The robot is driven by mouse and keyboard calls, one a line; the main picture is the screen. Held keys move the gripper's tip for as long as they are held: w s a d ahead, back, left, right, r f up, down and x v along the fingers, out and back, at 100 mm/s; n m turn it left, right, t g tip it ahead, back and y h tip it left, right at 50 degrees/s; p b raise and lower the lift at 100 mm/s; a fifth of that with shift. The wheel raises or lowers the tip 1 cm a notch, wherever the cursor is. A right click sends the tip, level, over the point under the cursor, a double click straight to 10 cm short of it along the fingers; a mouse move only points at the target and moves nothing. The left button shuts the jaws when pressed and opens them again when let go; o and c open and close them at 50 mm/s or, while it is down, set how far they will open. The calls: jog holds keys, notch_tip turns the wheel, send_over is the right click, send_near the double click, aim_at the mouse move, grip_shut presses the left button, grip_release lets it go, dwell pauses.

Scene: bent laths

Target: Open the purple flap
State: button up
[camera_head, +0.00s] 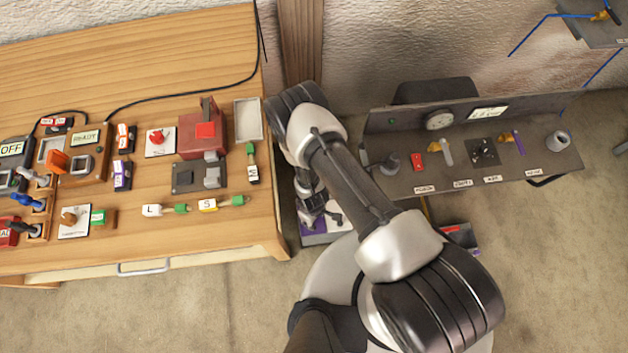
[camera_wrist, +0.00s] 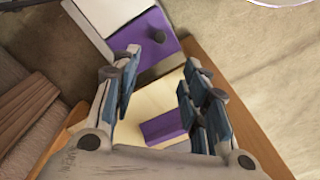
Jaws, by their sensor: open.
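A purple panel (camera_wrist: 150,40) with a small dark knob (camera_wrist: 158,36) shows at the top of the wrist view, beside a white panel. It looks like the purple flap. A second purple piece (camera_wrist: 163,126) lies on a pale surface, seen between my fingers; I cannot tell whether it belongs to the same unit. My gripper (camera_wrist: 160,75) is open, with nothing between its fingertips. In the head view my gripper (camera_head: 318,216) hangs over a low purple-and-white unit (camera_head: 318,239) beside the bench's right end. My arm and gripper hide much of that unit.
The wooden bench (camera_head: 190,235) on the left carries several switches, boxes and labelled plugs. A grey panel shelf (camera_head: 470,178) with a gauge and valves stands at the right. A small dark unit with red (camera_head: 460,236) sits low behind my arm. Floor is clear below the bench front.

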notch_tip(320, 180, down, 16)
jog(key=b, duration=0.6)
jog(key=shift+r, duration=0.2)
grip_shut()
